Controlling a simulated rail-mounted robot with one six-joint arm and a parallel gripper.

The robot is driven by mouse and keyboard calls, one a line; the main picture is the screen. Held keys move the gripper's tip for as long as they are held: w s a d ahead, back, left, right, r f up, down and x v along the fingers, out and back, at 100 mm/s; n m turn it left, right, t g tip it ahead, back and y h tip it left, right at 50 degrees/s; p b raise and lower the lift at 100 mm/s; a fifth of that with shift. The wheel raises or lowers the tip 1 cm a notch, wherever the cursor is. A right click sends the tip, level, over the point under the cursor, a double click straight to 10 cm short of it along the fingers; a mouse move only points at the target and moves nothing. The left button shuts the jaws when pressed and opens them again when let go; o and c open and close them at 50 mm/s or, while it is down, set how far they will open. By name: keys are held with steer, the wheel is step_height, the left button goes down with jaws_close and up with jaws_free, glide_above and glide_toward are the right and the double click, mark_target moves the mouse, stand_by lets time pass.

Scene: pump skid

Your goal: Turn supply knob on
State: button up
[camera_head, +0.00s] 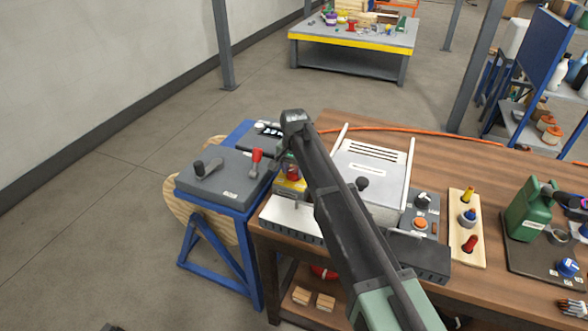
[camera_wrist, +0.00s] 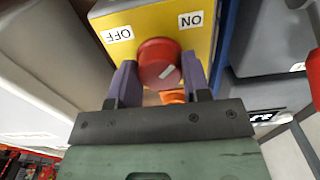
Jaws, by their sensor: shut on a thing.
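The supply knob (camera_wrist: 158,60) is a round red knob with a short white mark, on a yellow panel (camera_wrist: 152,22). The panel carries an OFF label (camera_wrist: 117,34) at left and an ON label (camera_wrist: 190,20) at right, both upside down in the wrist view. The white mark slants from lower left to upper right. My gripper (camera_wrist: 160,68) is shut on the knob, one purple finger on each side. In the head view the yellow box (camera_head: 290,188) stands at the bench's left end, partly hidden by my arm.
A grey box with a red-handled lever (camera_head: 256,160) stands on a blue stand left of the bench. A light-coloured slatted machine (camera_head: 372,170) and a grey control box (camera_head: 424,212) stand right of my arm. An orange hose (camera_head: 420,132) runs along the back.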

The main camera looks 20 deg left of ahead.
mark_target(294, 169)
steer(key=o, duration=0.9)
step_height(294, 169, up, 11)
steer(key=p, duration=1)
steer(key=shift+f+p, duration=0.1)
steer(key=shift+p, duration=0.3)
